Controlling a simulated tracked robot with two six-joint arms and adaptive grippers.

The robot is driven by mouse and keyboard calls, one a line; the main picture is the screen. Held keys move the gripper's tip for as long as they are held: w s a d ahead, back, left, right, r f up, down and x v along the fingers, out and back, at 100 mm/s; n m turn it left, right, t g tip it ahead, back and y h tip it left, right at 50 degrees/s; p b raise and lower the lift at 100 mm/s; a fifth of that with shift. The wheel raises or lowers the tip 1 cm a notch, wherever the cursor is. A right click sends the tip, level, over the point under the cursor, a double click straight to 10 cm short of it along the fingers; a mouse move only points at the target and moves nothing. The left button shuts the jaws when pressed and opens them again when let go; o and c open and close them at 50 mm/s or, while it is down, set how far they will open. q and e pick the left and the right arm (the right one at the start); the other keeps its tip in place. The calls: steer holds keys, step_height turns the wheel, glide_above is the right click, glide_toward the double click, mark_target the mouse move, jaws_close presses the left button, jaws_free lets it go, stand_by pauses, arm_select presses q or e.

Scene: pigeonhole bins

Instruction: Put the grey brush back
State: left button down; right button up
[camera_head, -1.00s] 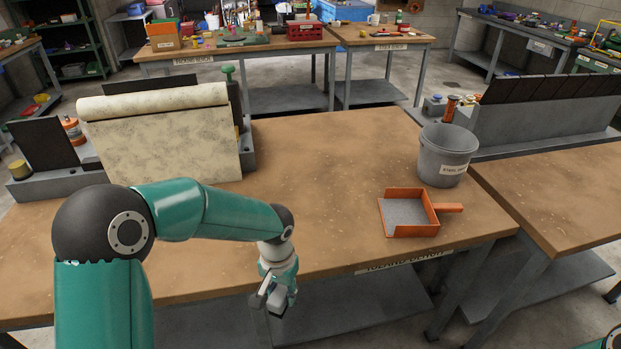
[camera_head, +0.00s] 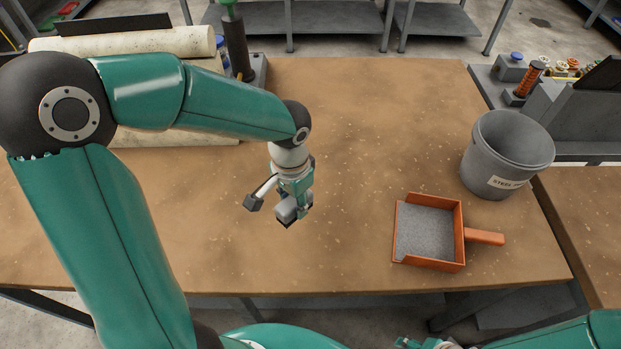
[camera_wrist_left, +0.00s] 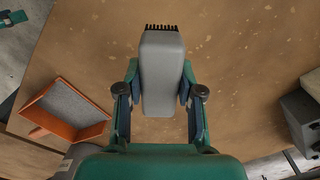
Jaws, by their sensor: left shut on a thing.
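My left gripper (camera_head: 296,200) hangs above the brown workbench (camera_head: 350,130), left of the dustpan. It is shut on the grey brush (camera_head: 287,213), which is small and partly hidden by the fingers. In the left wrist view the grey brush (camera_wrist_left: 162,75) lies between the two fingers, with dark bristles at its far end. The orange dustpan (camera_head: 458,220), with grey grit in it, lies at the bench's front right; it also shows in the wrist view (camera_wrist_left: 50,122). Part of my right gripper (camera_head: 425,343) shows at the bottom edge; its jaws are not clear.
A grey bucket (camera_head: 492,165) with a label stands behind the dustpan at the right. A pale roll (camera_head: 130,42) is at the back left, partly behind my left arm, beside a post with a green top (camera_head: 235,45). The bench's middle and back are clear.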

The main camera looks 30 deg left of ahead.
arm_select(q)
steer(key=shift+a+r, duration=0.1)
steer(key=shift+a, duration=0.05)
steer(key=shift+w, duration=0.1)
step_height(320, 180, down, 8)
steer(key=b, duration=0.7)
steer(key=shift+b, duration=0.3)
steer(key=shift+f+b, duration=0.3)
steer(key=shift+f, duration=0.05)
stand_by(0.4)
steer(key=c, duration=1.1)
jaws_free()
steer(key=shift+o, duration=0.2)
